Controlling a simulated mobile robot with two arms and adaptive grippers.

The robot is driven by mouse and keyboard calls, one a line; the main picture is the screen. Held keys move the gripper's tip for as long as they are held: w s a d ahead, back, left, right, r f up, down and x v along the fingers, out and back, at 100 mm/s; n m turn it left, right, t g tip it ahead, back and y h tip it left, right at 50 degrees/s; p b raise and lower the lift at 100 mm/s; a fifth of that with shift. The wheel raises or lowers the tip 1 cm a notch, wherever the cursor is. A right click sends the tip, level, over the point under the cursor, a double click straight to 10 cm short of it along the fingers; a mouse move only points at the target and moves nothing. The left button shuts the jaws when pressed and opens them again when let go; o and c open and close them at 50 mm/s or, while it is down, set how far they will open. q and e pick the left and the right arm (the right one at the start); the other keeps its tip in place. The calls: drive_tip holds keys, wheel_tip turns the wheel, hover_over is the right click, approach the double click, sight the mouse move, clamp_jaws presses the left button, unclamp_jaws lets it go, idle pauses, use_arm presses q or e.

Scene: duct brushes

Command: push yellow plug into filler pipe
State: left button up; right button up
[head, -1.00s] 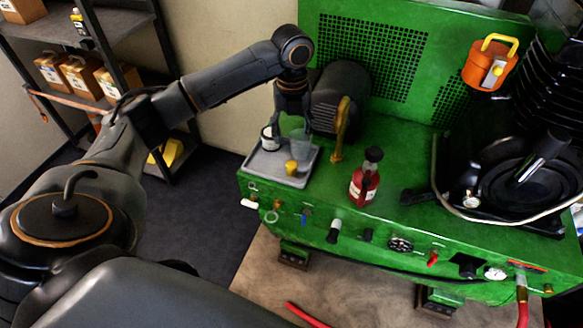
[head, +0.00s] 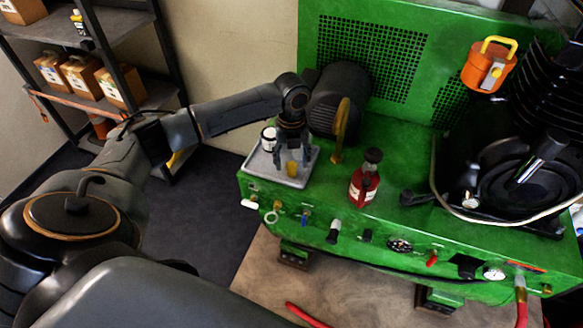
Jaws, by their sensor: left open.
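The yellow plug (head: 292,168) stands in the grey tray (head: 262,172) at the left end of the green machine. My left gripper (head: 291,166) is open and points down over the tray, with its fingers at or around the plug. I cannot tell whether they touch it. The filler pipe is not one I can pick out with certainty. My right gripper is not in view.
A white container (head: 268,138) stands in the tray beside the gripper. A red bottle (head: 363,183) stands to the right on the green machine (head: 400,215). An orange canister (head: 487,68) with a yellow handle is at the upper right. Shelves stand at the left.

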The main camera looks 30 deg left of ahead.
use_arm(q)
wheel_tip(320, 180, down, 2)
drive_tip(key=shift+f, duration=0.15)
drive_tip(key=c, duration=1)
drive_tip(key=shift+c, duration=0.2)
